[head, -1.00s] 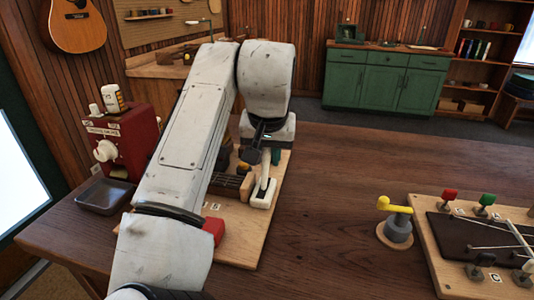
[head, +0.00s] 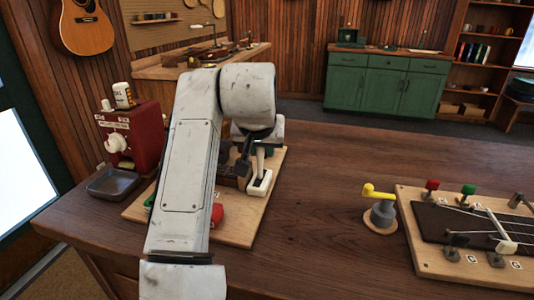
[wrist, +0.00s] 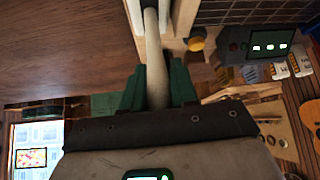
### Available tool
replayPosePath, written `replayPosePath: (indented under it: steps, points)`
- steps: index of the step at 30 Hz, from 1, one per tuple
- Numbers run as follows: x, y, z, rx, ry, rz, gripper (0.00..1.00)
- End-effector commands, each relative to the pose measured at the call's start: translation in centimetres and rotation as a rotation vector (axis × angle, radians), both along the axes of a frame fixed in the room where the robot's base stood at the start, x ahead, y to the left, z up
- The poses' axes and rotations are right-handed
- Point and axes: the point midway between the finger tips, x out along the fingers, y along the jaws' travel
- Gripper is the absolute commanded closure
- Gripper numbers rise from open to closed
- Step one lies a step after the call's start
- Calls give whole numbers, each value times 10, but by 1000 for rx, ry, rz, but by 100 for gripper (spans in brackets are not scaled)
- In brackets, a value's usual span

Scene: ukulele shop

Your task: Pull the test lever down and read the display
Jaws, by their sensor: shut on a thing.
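The test lever (wrist: 153,62) is a pale cream rod in the wrist view. It runs between the green fingers of my gripper (wrist: 155,86), which are shut on it. In the head view the lever (head: 260,162) rises from a white slotted base (head: 259,184) on a light wooden board (head: 236,228). My arm hides most of the gripper and part of the board there. In the wrist view a dark box carries a lit display (wrist: 271,46) with a few white marks, too small to read. The display is hidden in the head view.
A red machine (head: 132,138) with a grey tray (head: 113,182) stands left on the table. A red part (head: 217,214) sits on the board beside my arm. Right are a yellow-handled crank (head: 381,210) and a stringed board (head: 430,255). The table between is clear.

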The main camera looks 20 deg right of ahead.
Motion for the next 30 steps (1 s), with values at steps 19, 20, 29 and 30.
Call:
replayPosePath:
  steps: [19,20,29,30]
  points:
    - [-26,22,-3,-324,-443,3,100]
    - [-27,23,-3,-334,-458,3,100]
    - [-32,27,-2,-396,-545,1,100]
    - [-32,27,-2,-400,-550,1,100]
